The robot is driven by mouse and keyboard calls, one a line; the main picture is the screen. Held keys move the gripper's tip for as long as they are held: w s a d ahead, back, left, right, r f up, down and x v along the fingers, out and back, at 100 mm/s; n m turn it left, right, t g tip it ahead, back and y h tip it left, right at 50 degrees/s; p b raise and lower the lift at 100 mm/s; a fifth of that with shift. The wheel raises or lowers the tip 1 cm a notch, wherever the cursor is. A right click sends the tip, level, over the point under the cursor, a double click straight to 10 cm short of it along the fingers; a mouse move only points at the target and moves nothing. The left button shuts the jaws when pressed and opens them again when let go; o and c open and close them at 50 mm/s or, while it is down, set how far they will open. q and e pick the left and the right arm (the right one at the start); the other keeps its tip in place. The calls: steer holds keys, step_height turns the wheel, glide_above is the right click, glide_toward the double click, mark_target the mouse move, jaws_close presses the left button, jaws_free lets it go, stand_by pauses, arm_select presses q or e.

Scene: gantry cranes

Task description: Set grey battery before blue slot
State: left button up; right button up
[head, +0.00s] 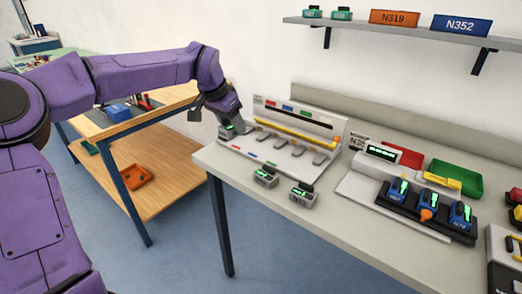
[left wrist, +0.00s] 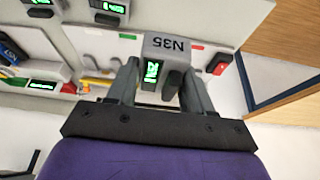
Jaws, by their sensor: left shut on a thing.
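My left gripper (head: 229,123) is shut on a grey battery (head: 228,133) at the left end of the slotted rack on the grey table. In the left wrist view my left gripper (left wrist: 164,75) has a finger on each side of the grey battery (left wrist: 172,46), marked N35, with a lit green display. The rack (head: 325,123) has several grey slots in a row and small coloured marks along its front and back panel. Whether the battery touches the rack is unclear. My right gripper is out of view.
Two more grey batteries, one (head: 265,178) and another (head: 303,196), stand on the table before the rack. A charger (head: 410,207) with blue batteries, a green tray (head: 455,178) and a red one lie to the right. A wooden workbench (head: 160,145) is at left.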

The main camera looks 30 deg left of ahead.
arm_select(q)
steer(key=p, duration=0.3)
glide_toward(263, 147)
steer(key=shift+w+d+f+p, duration=0.2)
steer(key=shift+w+f+p, duration=0.75)
steer(key=shift+w+f, duration=0.2)
step_height(263, 147, down, 3)
steer(key=shift+w+f, duration=0.1)
steer(key=shift+f, duration=0.05)
steer(key=o, duration=1.2)
steer(key=shift+d, duration=0.1)
steer(key=shift+b+v, duration=0.95)
steer(key=shift+v, duration=5.1)
